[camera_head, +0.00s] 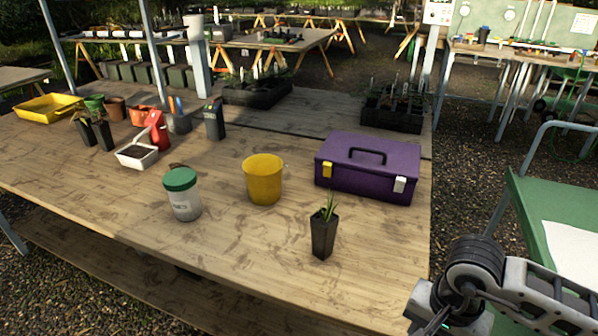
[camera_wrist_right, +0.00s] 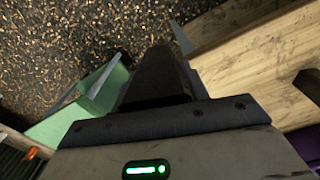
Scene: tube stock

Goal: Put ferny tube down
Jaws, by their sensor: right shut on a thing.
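My right arm comes in at the lower right of the head view, beyond the table's right end, and its fingers are out of that view. In the right wrist view my right gripper (camera_wrist_right: 160,92) is shut on a dark, tapered thing (camera_wrist_right: 160,70), taken as the ferny tube. No fern leaves show there, and its outline blends with the dark fingers. It is over the gravel beside the wooden table edge. A black tube with grassy leaves (camera_head: 323,232) stands upright near the table's front right. Two dark tubes with drooping plants (camera_head: 104,134) stand at the left. My left gripper is not in view.
On the wooden table (camera_head: 255,245) stand a yellow pot (camera_head: 263,182), a green-lidded jar (camera_head: 183,198), a purple toolbox (camera_head: 368,170) and a white tray (camera_head: 137,157). Bare wood lies around the grassy tube.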

